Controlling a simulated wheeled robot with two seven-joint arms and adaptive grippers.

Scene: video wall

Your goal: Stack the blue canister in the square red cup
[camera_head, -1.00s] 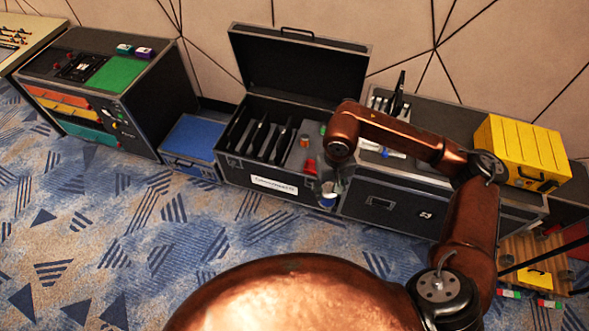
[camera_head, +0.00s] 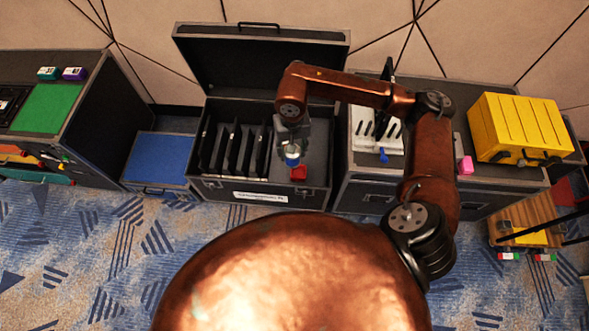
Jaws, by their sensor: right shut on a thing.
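My right gripper (camera_head: 292,148) reaches down over the open black case and is shut on the blue canister (camera_head: 292,161). Only a small blue part of the canister shows below the fingers. The square red cup (camera_head: 298,174) stands in the case's right compartment, just below and slightly right of the canister in the picture. The canister overlaps or borders the cup's far edge in this view; I cannot tell whether they touch. My left gripper is out of view.
The open case (camera_head: 318,190) has black dividers (camera_head: 235,150) on its left and a raised lid behind. A second case with a white rack (camera_head: 365,140), a pink block (camera_head: 465,165) and a yellow case (camera_head: 515,128) stands right. A blue box (camera_head: 160,160) lies left.

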